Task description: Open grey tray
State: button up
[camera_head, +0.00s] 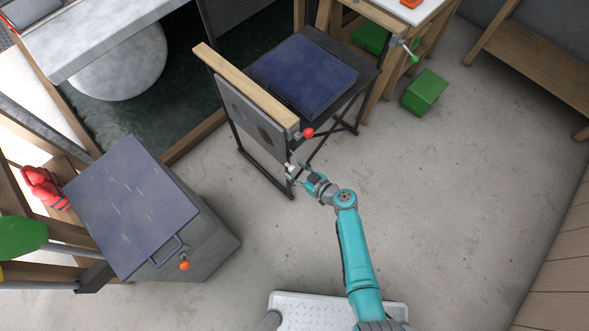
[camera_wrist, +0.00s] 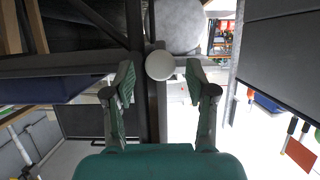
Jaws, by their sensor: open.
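A grey panel (camera_head: 250,108), possibly the grey tray, hangs below a wooden bar (camera_head: 245,85) on the side of a black-framed stand (camera_head: 350,100). A small white knob (camera_head: 291,168) sits low at the stand's near corner. My gripper (camera_head: 297,177) is at this corner, close to the knob. In the wrist view, the round white knob (camera_wrist: 159,65) appears between the two open fingers of my gripper (camera_wrist: 160,82), in front of a dark upright post (camera_wrist: 153,115). The fingers show gaps on both sides of it. Whether the knob belongs to the panel is unclear.
A red knob (camera_head: 308,132) sits at the wooden bar's near end. A blue pad (camera_head: 303,72) lies on the stand. A grey lidded box (camera_head: 215,245) stands left, a green block (camera_head: 424,92) upper right. The concrete floor to the right is clear.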

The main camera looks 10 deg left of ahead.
jog(key=shift+w+a+f, duration=0.25)
jog(key=shift+w+a, duration=0.05)
jog(key=shift+a, duration=0.15)
grip_shut()
